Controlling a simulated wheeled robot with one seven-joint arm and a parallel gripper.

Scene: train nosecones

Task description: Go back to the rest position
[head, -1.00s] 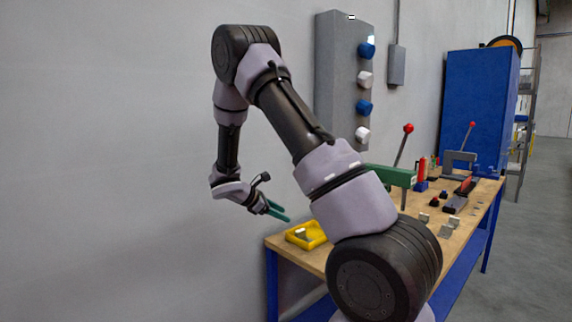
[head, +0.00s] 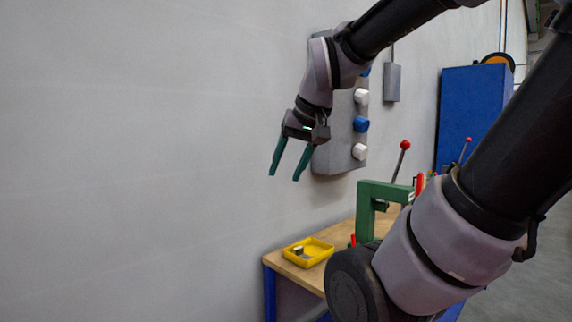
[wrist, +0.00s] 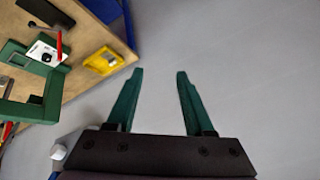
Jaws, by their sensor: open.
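My gripper (head: 286,174) is open and empty. In the head view it hangs in the air with its teal fingers pointing down, in front of the grey wall and above the left end of the workbench. In the wrist view both fingers of my gripper (wrist: 158,74) are spread apart, with only plain grey surface between them. My arm reaches in from the right side of the head view and hides much of the bench.
A yellow tray (head: 323,246) with a small metal piece (head: 298,250) sits on the workbench (head: 349,228). A green press (head: 368,192) stands behind it. A grey wall panel (head: 340,152) with blue and white knobs and a blue cabinet (head: 467,103) are beyond. The left side is clear.

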